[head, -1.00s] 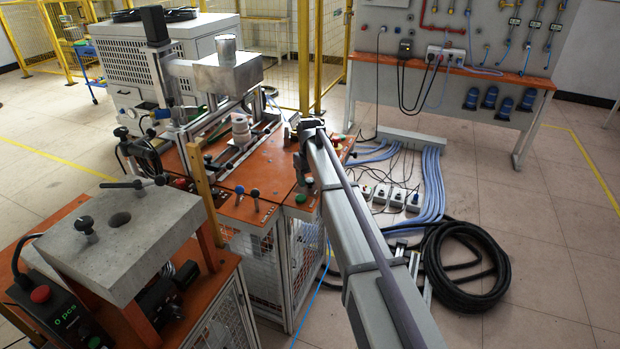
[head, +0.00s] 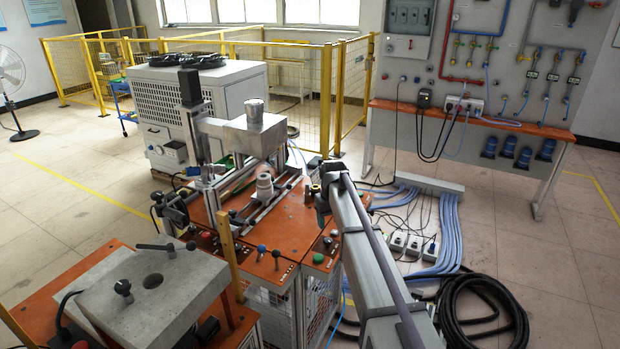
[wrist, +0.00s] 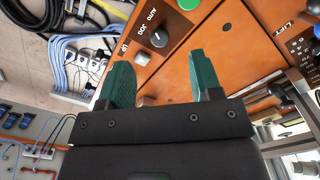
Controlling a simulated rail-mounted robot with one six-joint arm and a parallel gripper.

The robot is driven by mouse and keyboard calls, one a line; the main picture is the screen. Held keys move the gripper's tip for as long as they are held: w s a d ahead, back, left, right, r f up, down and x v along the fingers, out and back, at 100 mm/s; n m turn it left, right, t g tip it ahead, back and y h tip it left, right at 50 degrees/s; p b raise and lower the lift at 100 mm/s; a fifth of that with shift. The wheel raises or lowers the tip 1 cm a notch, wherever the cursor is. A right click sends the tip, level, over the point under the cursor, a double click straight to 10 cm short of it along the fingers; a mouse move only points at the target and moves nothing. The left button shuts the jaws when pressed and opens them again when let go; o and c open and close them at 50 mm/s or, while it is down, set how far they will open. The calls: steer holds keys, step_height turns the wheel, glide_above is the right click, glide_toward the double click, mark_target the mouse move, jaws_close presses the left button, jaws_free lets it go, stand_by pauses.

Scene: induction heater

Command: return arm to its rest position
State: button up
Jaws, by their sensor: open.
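My arm (head: 372,255) reaches from the bottom of the head view toward the right edge of the orange-topped heater table. My gripper hangs at its far end, small and mostly hidden there. In the wrist view my gripper (wrist: 160,60) shows two green fingers spread apart with nothing between them. Beyond the fingers is the orange table surface with a black AUTO/JOG knob (wrist: 159,38) and a green button (wrist: 188,4). I cannot tell the exact gap between fingers and table.
A grey block fixture (head: 155,290) stands at lower left. A metal press head (head: 245,133) rises over the heater table (head: 290,235). Black hose coils (head: 485,310), power strips and blue cables lie on the floor at right. A wall panel bench (head: 470,118) stands behind.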

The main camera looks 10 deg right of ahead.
steer(key=s+m, duration=0.2)
steer(key=s, duration=3.1)
steer(key=shift+s+d, duration=0.2)
steer(key=shift+s, duration=0.1)
steer(key=shift+r, duration=0.1)
